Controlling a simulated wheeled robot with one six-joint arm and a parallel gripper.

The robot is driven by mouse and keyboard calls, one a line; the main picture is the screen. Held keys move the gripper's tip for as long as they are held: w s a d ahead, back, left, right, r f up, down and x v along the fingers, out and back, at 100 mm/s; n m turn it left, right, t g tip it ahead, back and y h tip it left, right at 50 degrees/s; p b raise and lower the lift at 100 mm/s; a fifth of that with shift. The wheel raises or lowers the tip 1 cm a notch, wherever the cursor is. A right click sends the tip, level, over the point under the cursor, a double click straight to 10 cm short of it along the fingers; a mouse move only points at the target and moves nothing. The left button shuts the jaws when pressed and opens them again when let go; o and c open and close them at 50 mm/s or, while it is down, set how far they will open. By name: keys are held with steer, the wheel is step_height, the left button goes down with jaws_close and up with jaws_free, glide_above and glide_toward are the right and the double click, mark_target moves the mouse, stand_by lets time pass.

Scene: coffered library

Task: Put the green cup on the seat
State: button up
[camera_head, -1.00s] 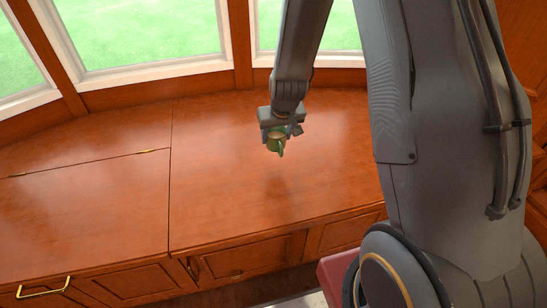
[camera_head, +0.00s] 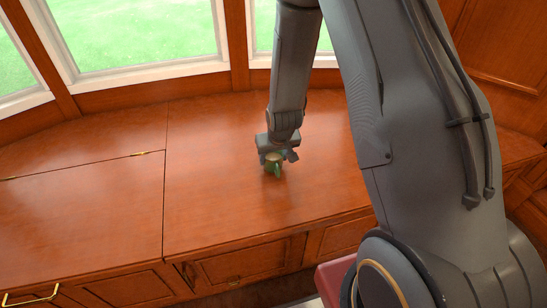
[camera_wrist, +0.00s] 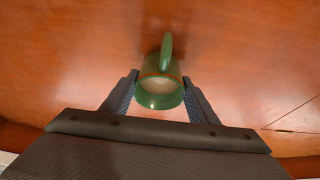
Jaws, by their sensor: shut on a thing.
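The green cup (camera_head: 272,164) is between the fingers of my gripper (camera_head: 276,158), over the right part of the wooden window seat (camera_head: 220,175). In the wrist view the cup (camera_wrist: 160,92) shows its rim and pale inside, with its handle pointing to the top of the picture. The two fingers of my gripper (camera_wrist: 160,98) press on either side of it. The cup is close to the seat top; I cannot tell whether its base touches the wood.
Windows line the back of the seat. Drawers and panels with brass handles (camera_head: 32,297) form its front. A red padded thing (camera_head: 333,280) stands at the front, partly behind my arm. The seat top around the cup is clear.

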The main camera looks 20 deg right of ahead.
steer(key=shift+f, duration=0.1)
steer(key=o, duration=1.1)
steer(key=shift+o, duration=0.2)
steer(key=p+v, duration=0.2)
steer(key=v, duration=1)
steer(key=s+d+r+m+g, duration=0.1)
steer(key=s+d+r+g, duration=0.1)
steer(key=s+r, duration=0.5)
steer(key=s+d+r+g, duration=0.2)
steer(key=s+r, duration=0.5)
steer(key=s, duration=0.8)
steer(key=shift+d+m+g, duration=0.3)
steer(key=shift+d+m, duration=0.1)
steer(key=shift+d, duration=0.05)
steer(key=shift+s+r, duration=0.1)
steer(key=shift+r, duration=0.05)
